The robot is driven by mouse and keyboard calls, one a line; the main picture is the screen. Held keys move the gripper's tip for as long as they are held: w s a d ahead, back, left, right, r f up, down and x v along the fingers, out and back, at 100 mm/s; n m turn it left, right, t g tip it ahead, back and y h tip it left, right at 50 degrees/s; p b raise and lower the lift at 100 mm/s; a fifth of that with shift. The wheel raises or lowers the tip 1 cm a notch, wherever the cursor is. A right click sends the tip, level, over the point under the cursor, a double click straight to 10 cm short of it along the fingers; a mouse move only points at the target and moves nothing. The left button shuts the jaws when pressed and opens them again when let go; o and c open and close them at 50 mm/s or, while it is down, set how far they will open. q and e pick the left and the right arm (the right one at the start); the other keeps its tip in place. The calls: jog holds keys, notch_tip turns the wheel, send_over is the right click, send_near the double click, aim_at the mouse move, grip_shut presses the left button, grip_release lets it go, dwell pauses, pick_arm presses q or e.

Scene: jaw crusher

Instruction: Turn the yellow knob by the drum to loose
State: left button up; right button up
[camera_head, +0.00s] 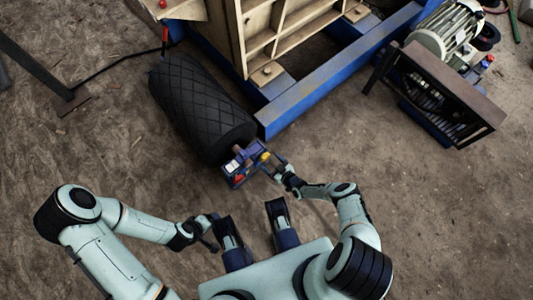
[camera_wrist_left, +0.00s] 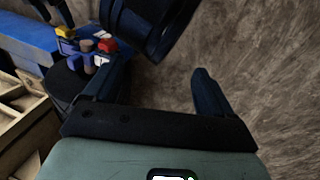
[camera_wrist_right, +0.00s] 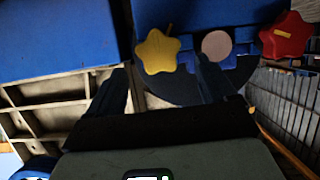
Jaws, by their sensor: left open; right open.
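The yellow star-shaped knob (camera_wrist_right: 157,52) sits on a blue bracket, in line between the fingertips of my open right gripper (camera_wrist_right: 161,70) in the right wrist view. No contact shows, and I cannot tell whether the tips reach around it. The yellow knob (camera_head: 265,157) is at the near end of the black ribbed drum (camera_head: 205,105) in the head view, with my right gripper (camera_head: 279,170) right beside it. It also shows in the left wrist view (camera_wrist_left: 65,32). My left gripper (camera_wrist_left: 150,82) is open and empty, short of the drum unit.
A red star knob (camera_wrist_right: 287,35) is on the same unit, with a pale round shaft end (camera_wrist_right: 216,45) between the knobs. A blue frame (camera_head: 335,75) stands behind. A motor with a guard (camera_head: 440,95) is at right. Bare ground lies on both sides.

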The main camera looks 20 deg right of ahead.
aim_at(266, 158)
jog(key=b+x, duration=0.1)
jog(key=x, duration=0.2)
jog(key=shift+w+f, duration=0.2)
jog(key=shift+w, duration=0.1)
pick_arm(q)
jog(key=shift+t+y, duration=0.3)
jog(key=shift+t, duration=0.3)
jog(key=w, duration=0.1)
jog(key=w+a+f, duration=0.1)
jog(key=w+f, duration=0.1)
jog(key=shift+w+a+f, duration=0.1)
jog(key=shift+a, duration=0.2)
pick_arm(e)
jog(key=shift+w+a, duration=0.2)
jog(key=shift+w, duration=0.1)
jog(key=c, duration=1.1)
jog(key=shift+o, duration=0.2)
